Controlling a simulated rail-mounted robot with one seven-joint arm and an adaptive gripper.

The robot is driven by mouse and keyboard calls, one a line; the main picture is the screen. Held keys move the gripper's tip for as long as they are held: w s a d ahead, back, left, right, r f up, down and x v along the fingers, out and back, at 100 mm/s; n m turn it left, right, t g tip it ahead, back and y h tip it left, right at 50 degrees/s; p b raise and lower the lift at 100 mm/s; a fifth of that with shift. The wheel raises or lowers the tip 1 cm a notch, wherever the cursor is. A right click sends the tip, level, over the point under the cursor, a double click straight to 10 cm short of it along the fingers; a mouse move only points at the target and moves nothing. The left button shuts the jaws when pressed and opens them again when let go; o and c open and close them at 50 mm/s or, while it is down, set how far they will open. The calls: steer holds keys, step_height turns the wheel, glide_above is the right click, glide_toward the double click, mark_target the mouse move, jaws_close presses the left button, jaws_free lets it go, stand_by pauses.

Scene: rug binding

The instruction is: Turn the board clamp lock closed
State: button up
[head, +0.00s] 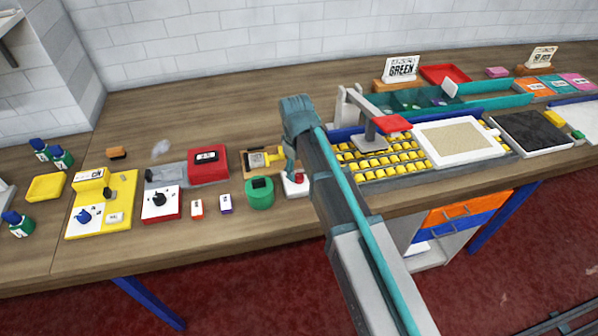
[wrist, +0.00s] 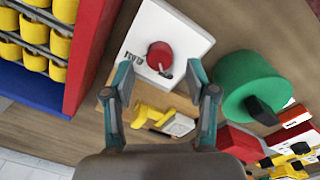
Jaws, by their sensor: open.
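A white block with a round red knob (wrist: 160,56) and dark lettering lies ahead of my gripper in the wrist view; I take it for the board clamp lock. A small pointer shows at the knob's lower right. In the head view the white block (head: 293,190) sits near the table's front edge, partly hidden by my gripper (head: 291,176). In the wrist view my gripper (wrist: 159,80) is open, its fingers either side of the knob's near side with nothing between them. Whether they touch the block cannot be told. A yellow clamp (head: 259,159) lies on a wooden board behind.
A green round container (head: 260,194) stands close left of the block; it also shows in the wrist view (wrist: 246,84). A rack of yellow pieces (head: 375,160) is to the right. A red box (head: 208,164) stands farther left. Bare table lies behind the clamp.

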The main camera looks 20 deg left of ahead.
mark_target(299, 178)
steer(key=shift+w+f, duration=0.1)
steer(key=shift+f, duration=1.35)
steer(key=shift+c, duration=0.2)
jaws_close()
